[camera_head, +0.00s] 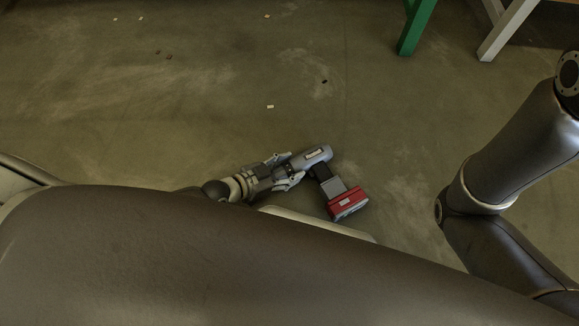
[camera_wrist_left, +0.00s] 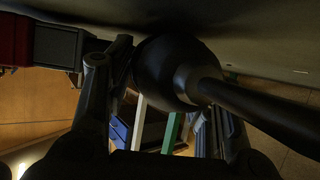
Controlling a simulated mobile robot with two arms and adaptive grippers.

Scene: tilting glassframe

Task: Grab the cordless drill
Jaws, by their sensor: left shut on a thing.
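The cordless drill (camera_head: 318,157) has a grey body, a dark handle and a red battery base (camera_head: 348,204). It is low over or on the concrete floor in the head view; I cannot tell if it touches the floor. My left gripper (camera_head: 290,171) is shut on the drill at the end of its body away from the handle. In the left wrist view the drill's dark rounded front (camera_wrist_left: 168,72) lies between the fingers, and its red base (camera_wrist_left: 14,40) shows at the upper left. My right gripper is out of view.
A green leg (camera_head: 415,28) and a pale leg (camera_head: 508,28) of furniture stand at the top right. Small light and dark scraps, such as a pale one (camera_head: 270,106), lie on the floor. The floor beyond the drill is otherwise clear.

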